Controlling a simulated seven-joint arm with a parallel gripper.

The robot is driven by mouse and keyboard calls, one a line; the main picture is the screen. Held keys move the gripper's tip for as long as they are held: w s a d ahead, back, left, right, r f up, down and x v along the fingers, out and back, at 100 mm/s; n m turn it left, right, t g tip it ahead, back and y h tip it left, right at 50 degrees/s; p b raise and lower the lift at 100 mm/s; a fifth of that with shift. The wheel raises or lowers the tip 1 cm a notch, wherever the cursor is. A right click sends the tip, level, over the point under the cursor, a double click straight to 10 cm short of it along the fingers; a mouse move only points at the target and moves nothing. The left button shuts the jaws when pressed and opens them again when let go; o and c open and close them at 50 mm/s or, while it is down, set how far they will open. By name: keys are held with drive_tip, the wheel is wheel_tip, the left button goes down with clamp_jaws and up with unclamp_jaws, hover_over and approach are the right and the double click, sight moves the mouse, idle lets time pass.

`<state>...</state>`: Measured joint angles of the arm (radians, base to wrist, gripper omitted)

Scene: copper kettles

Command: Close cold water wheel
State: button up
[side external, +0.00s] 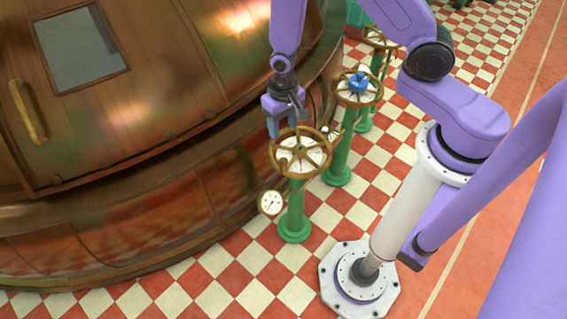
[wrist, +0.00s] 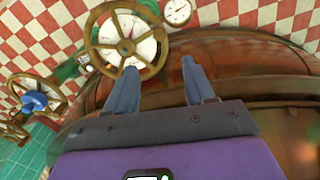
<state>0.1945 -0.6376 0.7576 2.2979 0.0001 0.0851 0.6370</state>
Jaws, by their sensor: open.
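A brass handwheel with a blue hub (side external: 358,84) stands on a green column; it also shows at the left of the wrist view (wrist: 34,101). A nearer brass handwheel (side external: 300,152) has a pale dial beneath its spokes and fills the upper middle of the wrist view (wrist: 127,38). No readable label tells which is the cold water wheel. My gripper (side external: 286,118) is open and empty, pointing down at the back left rim of the nearer wheel. In the wrist view its fingers (wrist: 159,66) are apart; the left fingertip overlaps that rim. Contact cannot be told.
The big copper kettle (side external: 120,210) is close on the left. A small round gauge (side external: 271,202) hangs by the nearer column. A third handwheel (side external: 380,39) stands farther back. Red and white tiled floor (side external: 250,290) is open in front.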

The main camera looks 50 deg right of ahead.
sight(283, 159)
wheel_tip(283, 159, down, 18)
drive_tip(key=shift+r, duration=0.25)
idle(0.6)
clamp_jaws()
